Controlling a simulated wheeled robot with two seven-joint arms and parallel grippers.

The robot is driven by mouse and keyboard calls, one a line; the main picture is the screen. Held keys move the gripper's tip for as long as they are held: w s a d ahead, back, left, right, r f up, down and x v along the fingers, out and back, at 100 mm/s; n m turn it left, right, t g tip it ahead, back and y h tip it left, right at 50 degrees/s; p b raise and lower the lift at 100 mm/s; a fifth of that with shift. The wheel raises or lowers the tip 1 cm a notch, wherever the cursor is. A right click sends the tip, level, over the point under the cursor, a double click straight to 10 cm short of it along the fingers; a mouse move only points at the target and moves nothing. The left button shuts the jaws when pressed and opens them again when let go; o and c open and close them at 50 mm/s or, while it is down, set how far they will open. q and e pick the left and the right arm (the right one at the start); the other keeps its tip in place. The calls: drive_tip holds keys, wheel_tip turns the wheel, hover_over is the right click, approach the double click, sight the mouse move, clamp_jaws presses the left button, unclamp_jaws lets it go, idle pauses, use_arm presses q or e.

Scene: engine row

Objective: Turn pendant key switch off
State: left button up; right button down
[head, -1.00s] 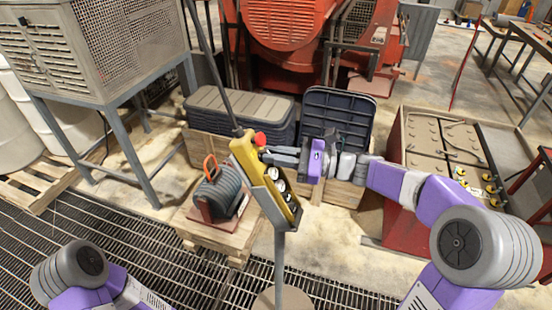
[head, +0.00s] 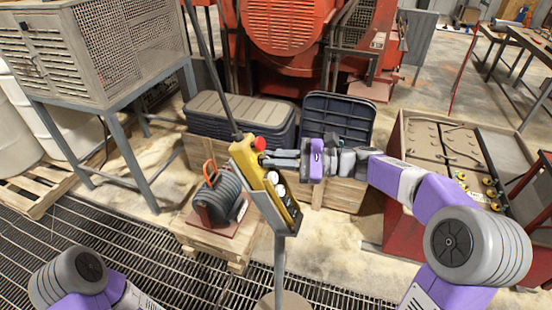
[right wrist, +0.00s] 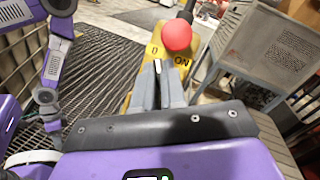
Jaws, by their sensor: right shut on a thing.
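The yellow pendant (head: 246,156) hangs tilted on its cable against a grey post, with a red mushroom button (head: 260,143) near its top. My right gripper (head: 267,158) reaches it from the right, just below the red button. In the right wrist view, the red button (right wrist: 177,35) stands beyond my right fingertips (right wrist: 157,68), and the labels "0" and "ON" show on the yellow face (right wrist: 164,47). The fingers are shut on a small part between these labels, the key, mostly hidden by them. I cannot tell its exact angle. My left gripper is out of view.
A small wooden platform with a ribbed grey motor (head: 218,194) stands left of the post. Dark bins (head: 240,118) stand behind the pendant. A red cabinet (head: 398,200) is at the right. A grey mesh cage on legs (head: 103,55) stands at the left.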

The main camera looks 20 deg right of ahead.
drive_tip(key=c, duration=1.2)
unclamp_jaws()
drive_tip(key=v, duration=0.7)
drive_tip(key=shift+s+d, duration=0.15)
drive_tip(key=shift+d, duration=0.15)
